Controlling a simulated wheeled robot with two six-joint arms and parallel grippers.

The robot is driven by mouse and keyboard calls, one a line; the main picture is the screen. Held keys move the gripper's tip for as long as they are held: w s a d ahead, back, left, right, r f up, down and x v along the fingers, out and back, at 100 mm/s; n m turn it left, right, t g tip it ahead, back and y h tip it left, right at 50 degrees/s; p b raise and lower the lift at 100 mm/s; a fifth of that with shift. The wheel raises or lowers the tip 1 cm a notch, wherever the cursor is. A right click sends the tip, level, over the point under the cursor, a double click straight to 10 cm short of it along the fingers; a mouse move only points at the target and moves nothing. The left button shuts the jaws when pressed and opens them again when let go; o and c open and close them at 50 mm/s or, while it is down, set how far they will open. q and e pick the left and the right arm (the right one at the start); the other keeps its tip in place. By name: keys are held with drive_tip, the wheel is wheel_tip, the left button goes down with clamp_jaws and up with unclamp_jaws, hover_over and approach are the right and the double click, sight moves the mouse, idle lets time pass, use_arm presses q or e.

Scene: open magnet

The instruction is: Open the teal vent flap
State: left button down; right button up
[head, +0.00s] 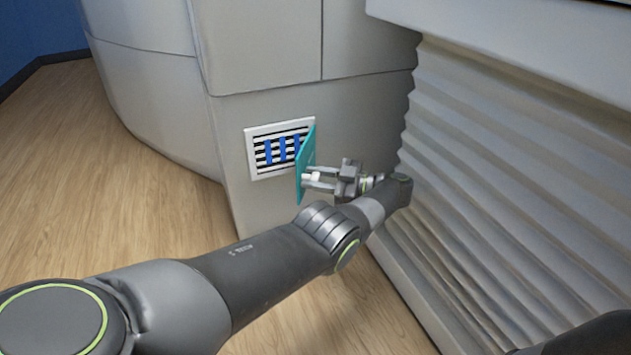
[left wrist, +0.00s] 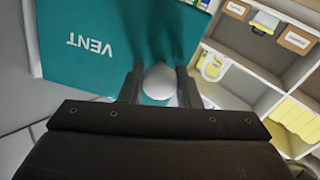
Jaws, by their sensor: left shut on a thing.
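The teal vent flap (head: 306,163) stands swung out from the white-framed vent (head: 282,148) on the grey panel, seen nearly edge-on in the head view. Dark slots and blue upright bars show in the opening. In the left wrist view the flap (left wrist: 85,50) fills the upper left, with the word VENT upside down. My left gripper (head: 313,179) is shut on the flap's white knob (left wrist: 159,81), with one finger on each side of it. The right gripper is not seen; only a dark piece of my body shows at the lower right.
A pleated grey bellows wall (head: 510,190) rises close to the right of my left arm. Wooden floor (head: 90,180) lies open at the left. In the left wrist view, shelves (left wrist: 270,60) with labelled bins and yellow items stand at the right.

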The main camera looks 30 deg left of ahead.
use_arm(q)
drive_tip(key=shift+w, duration=0.2)
drive_tip(key=shift+g, duration=0.3)
drive_tip(key=c, duration=1.1)
unclamp_jaws()
drive_tip(key=shift+o, duration=0.2)
drive_tip(key=shift+s, duration=0.1)
drive_tip(key=shift+f, duration=0.1)
